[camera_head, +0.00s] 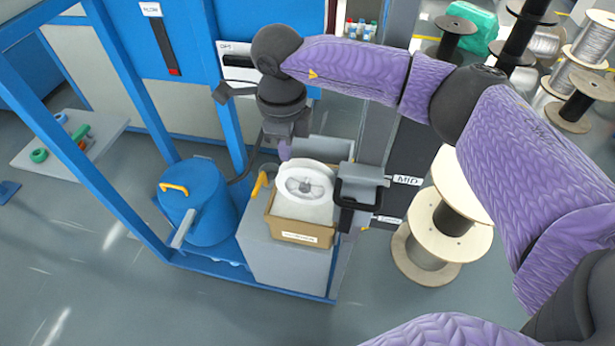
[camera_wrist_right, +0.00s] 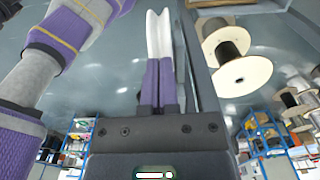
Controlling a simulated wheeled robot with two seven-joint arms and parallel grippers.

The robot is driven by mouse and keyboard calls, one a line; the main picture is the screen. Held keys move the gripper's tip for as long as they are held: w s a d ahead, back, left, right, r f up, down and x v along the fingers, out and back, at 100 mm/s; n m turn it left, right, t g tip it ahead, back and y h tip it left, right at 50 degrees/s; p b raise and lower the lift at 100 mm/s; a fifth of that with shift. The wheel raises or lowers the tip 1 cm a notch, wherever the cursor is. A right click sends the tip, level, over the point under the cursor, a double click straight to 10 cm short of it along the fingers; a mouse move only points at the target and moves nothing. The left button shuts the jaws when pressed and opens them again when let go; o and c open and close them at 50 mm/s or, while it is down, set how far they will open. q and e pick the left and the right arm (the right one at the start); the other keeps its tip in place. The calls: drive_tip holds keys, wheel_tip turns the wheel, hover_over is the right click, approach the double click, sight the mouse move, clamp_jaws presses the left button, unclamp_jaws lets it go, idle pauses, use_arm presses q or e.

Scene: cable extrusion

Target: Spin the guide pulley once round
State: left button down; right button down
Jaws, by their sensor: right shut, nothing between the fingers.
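A white wheel with an open, spoked centre (camera_head: 305,168) shows in the head view, just above a cardboard box; it may be the guide pulley, but I cannot tell for sure. My right gripper (camera_head: 285,152) points down just behind and left of this wheel, and appears apart from it. My left gripper is not in view.
The cardboard box (camera_head: 302,237) sits on a grey cabinet (camera_head: 285,266). A blue drum with a yellow handle (camera_head: 208,212) stands left of it. Blue frame posts (camera_head: 130,75) rise behind. Wooden cable reels (camera_head: 428,252) stand on the floor at right. Open floor lies at the front left.

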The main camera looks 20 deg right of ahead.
drive_tip(key=shift+f, duration=0.1)
drive_tip(key=shift+a+f+b, duration=0.1)
drive_tip(key=shift+f+b, duration=0.75)
drive_tip(key=shift+f, duration=0.1)
drive_tip(key=w+a+f+b, duration=0.3)
drive_tip(key=f+b, duration=0.3)
drive_tip(key=b, duration=0.2)
drive_tip(key=shift+a+f, duration=0.25)
drive_tip(key=shift+a, duration=0.35)
